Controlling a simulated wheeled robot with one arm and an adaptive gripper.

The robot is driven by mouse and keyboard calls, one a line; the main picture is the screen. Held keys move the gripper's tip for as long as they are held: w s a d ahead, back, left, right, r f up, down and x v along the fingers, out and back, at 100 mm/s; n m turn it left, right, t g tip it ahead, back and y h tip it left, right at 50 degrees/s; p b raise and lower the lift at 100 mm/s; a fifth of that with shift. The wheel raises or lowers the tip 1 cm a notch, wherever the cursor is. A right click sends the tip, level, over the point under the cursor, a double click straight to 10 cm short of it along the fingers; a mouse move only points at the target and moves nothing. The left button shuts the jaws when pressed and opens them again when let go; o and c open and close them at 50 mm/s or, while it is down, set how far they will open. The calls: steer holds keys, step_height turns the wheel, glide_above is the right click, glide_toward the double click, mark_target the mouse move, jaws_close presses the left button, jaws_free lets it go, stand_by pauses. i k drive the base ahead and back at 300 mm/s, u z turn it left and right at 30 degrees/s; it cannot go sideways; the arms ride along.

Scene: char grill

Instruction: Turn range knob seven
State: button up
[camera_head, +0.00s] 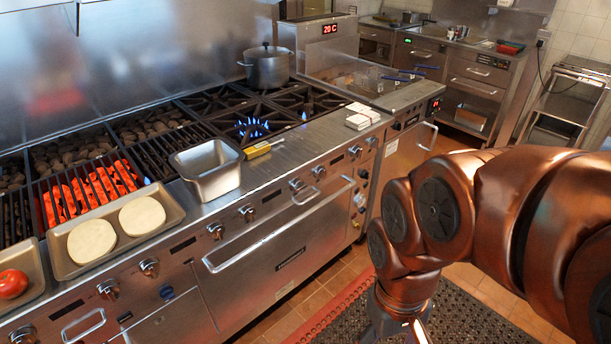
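A row of round metal range knobs runs along the sloped front panel of the range (180,247). They include a knob at the front left (108,289), one in the middle (247,212), one further right (318,172) and one near the far end (355,151). No numbers are legible, so I cannot tell by label which is knob seven. My copper arm is at the right, bent downward in front of the range and apart from the knobs. The fingers of my gripper do not show; the arm's end runs out of the bottom of the picture.
Oven handles (262,235) stick out below the knobs. A steel pan (207,170), a yellow-handled tool (263,148) and a tray (118,240) with two pale rounds lie on the range. Blue flames (252,127) and glowing coals (90,190) show. Floor mat (460,318) lies in front.

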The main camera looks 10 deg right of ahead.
mark_target(297, 185)
steer(key=k, duration=0.5)
steer(key=z, duration=1.05)
steer(key=i, duration=0.9)
steer(key=u, duration=2.7)
